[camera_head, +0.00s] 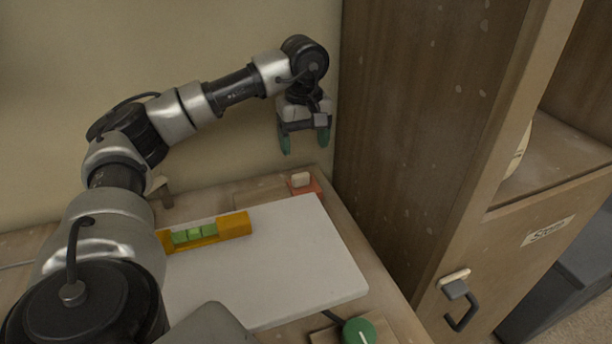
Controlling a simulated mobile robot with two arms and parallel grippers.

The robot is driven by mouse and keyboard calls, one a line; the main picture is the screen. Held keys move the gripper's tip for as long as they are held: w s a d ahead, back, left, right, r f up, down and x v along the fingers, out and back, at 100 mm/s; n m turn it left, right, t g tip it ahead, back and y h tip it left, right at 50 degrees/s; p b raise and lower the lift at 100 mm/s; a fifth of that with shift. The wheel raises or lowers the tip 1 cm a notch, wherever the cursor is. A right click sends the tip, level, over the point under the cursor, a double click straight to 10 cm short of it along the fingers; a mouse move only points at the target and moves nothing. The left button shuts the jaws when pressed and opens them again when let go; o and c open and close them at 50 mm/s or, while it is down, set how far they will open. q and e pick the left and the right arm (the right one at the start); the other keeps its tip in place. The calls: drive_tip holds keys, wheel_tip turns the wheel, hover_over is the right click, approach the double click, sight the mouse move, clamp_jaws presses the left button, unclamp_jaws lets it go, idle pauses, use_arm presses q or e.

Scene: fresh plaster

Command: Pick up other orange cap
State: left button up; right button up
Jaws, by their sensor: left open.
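An orange bar-shaped piece with a green middle (194,234) lies on a white board (290,262). Its right end is an orange block, the orange cap (236,225). Its left end is also orange (166,241), partly hidden by my left arm. A small red-orange block (313,187) with a pale piece on top (301,179) sits by the board's far right corner. My left gripper (305,142) is open and empty, green fingertips pointing down, above and behind that block. My right gripper is not in view.
A tall brown wooden cabinet (420,120) stands close to the right of the table, with a dark handle (461,306) lower down. A green round knob (360,332) is at the table's front right. The board's right half is clear.

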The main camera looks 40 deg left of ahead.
sight(302, 176)
use_arm(q)
drive_tip(key=f, duration=0.3)
drive_tip(key=shift+s+d+f, duration=0.15)
drive_tip(key=shift+s+f, duration=0.1)
wheel_tip(302, 176, down, 6)
drive_tip(key=shift+s+r, duration=0.1)
drive_tip(key=shift+r, duration=0.1)
drive_tip(key=c, duration=1.1)
